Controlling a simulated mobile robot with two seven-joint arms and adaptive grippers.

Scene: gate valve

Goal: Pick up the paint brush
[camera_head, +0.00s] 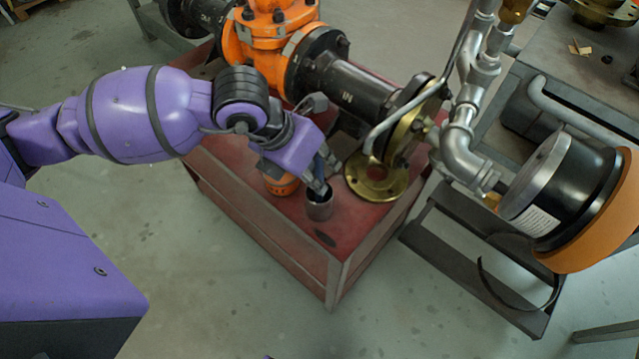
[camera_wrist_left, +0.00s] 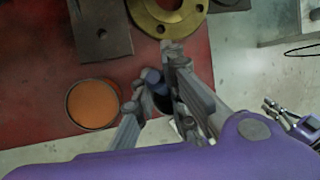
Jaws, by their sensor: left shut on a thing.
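My left gripper (camera_head: 322,182) points down at the top of a small grey-brown cup (camera_head: 319,209) on the red table. The wrist view shows its fingers (camera_wrist_left: 158,82) closed around a narrow, dark bluish thing (camera_wrist_left: 153,78). This thing sits where the cup stands, and I cannot tell for sure whether it is the paint brush's handle. No bristles can be made out. The fingers hide much of the cup's opening.
An orange can (camera_head: 281,184) stands just left of the cup; its orange top (camera_wrist_left: 93,104) shows in the wrist view. A brass flange (camera_head: 377,178) lies to the right. The orange valve and black pipe (camera_head: 345,83) rise behind. The red table's front corner (camera_head: 335,262) is near.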

